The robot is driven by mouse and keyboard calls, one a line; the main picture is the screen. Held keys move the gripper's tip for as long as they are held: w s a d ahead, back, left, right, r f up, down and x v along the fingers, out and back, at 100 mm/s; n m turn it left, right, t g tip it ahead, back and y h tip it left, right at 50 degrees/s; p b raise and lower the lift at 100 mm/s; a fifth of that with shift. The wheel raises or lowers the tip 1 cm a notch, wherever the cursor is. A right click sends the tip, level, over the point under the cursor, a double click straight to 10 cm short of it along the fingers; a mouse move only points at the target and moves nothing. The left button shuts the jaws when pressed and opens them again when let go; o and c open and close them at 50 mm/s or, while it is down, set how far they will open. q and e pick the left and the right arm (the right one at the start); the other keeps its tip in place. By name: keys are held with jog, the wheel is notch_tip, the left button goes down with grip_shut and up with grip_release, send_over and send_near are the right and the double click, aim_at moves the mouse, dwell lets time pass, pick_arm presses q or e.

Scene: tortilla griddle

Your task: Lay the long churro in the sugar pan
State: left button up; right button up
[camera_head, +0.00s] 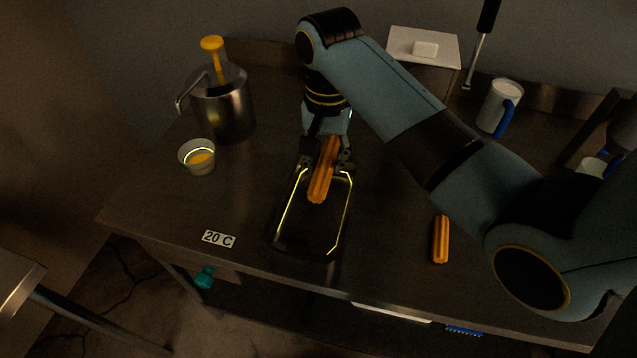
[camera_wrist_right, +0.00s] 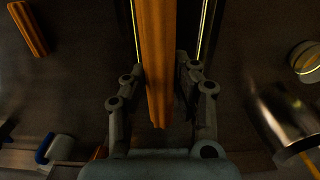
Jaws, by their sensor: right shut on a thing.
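The long churro (camera_head: 321,183), an orange ridged stick, is held by my right gripper (camera_head: 327,152) near its far end. Its near end points toward the front of the table, over the far part of the sugar pan. In the right wrist view the long churro (camera_wrist_right: 155,50) lies between the two fingers of the right gripper (camera_wrist_right: 160,88). The sugar pan (camera_head: 341,222) is a dark rectangular tray with bright yellow lines along its edges. I cannot tell whether the churro touches the pan floor. My left gripper is not in view.
A shorter churro (camera_head: 440,240) lies on the table right of the pan. A small cup (camera_head: 197,166) and metal pot (camera_head: 236,115) stand left, a white mug (camera_head: 493,108) back right. A "20 C" label (camera_head: 218,239) lies near the front edge.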

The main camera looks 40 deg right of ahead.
jog(key=o, duration=1.1)
jog(key=shift+r, duration=0.15)
notch_tip(320, 180, up, 7)
jog(key=shift+r, duration=0.15)
